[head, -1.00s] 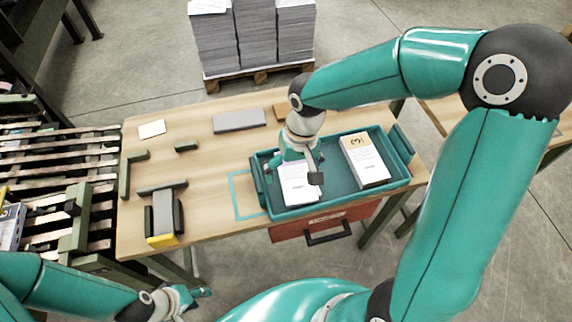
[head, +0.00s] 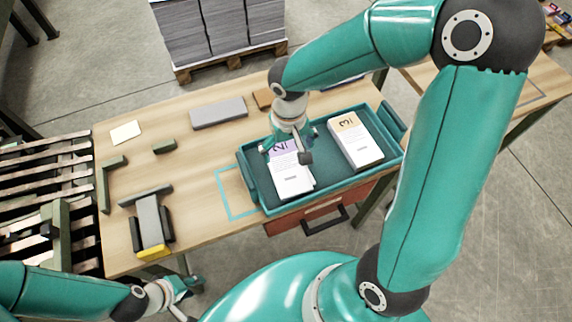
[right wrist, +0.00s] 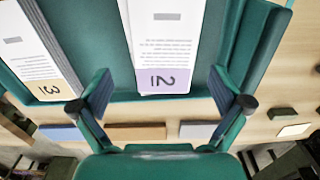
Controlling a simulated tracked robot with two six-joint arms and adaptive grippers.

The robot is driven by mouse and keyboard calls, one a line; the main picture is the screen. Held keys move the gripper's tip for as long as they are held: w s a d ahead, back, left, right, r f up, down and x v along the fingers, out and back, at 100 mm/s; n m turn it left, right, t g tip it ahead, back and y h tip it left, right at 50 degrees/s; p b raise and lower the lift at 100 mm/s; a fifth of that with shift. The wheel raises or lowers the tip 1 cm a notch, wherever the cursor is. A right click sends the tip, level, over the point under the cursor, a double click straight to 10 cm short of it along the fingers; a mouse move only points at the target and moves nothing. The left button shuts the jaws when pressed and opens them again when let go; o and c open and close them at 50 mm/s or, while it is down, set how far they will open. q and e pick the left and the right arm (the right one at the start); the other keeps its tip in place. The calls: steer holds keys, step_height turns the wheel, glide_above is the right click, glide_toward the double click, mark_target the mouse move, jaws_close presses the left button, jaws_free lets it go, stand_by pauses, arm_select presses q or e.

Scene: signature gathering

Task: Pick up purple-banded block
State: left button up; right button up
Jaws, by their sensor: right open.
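The purple-banded block (head: 292,180), a white printed stack with a purple end marked 2, lies in the left part of the teal tray (head: 320,178). It also shows in the right wrist view, with its purple band (right wrist: 164,80) towards me. My right gripper (head: 286,154) is over the purple end of the block. In the right wrist view its open fingers (right wrist: 165,98) stand apart on either side of that end, with nothing held. My left gripper (head: 190,298) is low at the left, off the table's front edge, with its fingers apart and empty.
An orange-banded block (head: 354,143) marked 3 lies to the right in the same tray. A grey slab (head: 219,113), green pieces and a yellow-ended grey holder (head: 150,225) are on the table (head: 185,180). A red drawer (head: 310,217) hangs below the tray.

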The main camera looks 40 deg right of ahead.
mark_target(287, 163)
steer(key=shift+w+a+f, duration=0.1)
steer(key=shift+w+f, duration=0.05)
steer(key=shift+f, duration=2.8)
steer(key=shift+c, duration=0.2)
steer(key=c, duration=1.1)
